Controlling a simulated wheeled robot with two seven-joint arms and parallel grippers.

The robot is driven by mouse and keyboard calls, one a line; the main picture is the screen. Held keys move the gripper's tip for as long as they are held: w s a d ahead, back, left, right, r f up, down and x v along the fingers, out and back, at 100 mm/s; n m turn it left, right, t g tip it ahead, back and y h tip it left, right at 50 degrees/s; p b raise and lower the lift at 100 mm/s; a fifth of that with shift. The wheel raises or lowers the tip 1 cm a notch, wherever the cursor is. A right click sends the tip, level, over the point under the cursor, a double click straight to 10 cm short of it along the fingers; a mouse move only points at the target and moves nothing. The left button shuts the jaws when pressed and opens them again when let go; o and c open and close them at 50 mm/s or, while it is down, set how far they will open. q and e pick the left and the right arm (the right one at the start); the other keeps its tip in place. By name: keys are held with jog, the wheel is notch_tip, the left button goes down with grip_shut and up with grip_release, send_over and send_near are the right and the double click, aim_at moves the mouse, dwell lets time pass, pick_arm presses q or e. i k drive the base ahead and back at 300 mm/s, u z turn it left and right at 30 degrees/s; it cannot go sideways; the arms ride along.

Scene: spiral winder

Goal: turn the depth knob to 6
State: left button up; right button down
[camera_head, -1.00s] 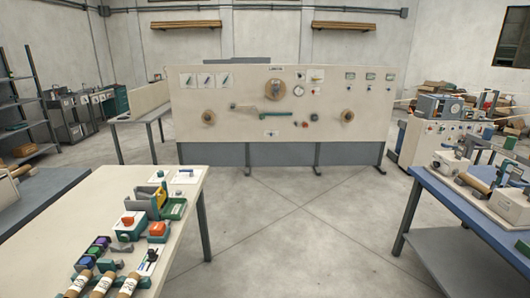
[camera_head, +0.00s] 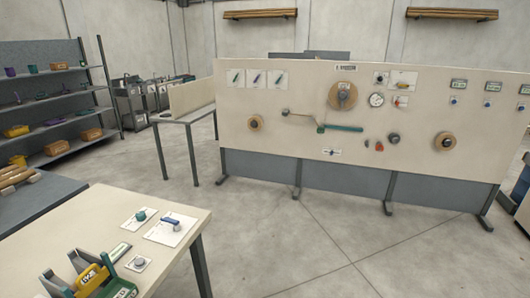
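The beige winder panel (camera_head: 300,119) stands on dark legs across the room. A dark round knob (camera_head: 393,138) is at its lower middle. Small blue knobs (camera_head: 455,100) sit under green-framed displays (camera_head: 458,86) at its upper right. On the near left table, a green knob (camera_head: 140,215), a blue lever (camera_head: 171,221) and a grey round knob (camera_head: 140,262) sit on white plates. Labels and scale marks are too small to read, so I cannot tell which knob is the depth knob. Neither of my grippers is in view.
The near table (camera_head: 190,203) fills the lower left, with a yellow and green device (camera_head: 90,276) on it. A shelf rack (camera_head: 50,95) stands at the far left. Concrete floor (camera_head: 330,240) is clear between the table and the panel.

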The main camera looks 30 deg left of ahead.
aim_at(141, 216)
jog(key=u, duration=0.7)
jog(key=i, duration=1.35)
jog(key=u, duration=0.75)
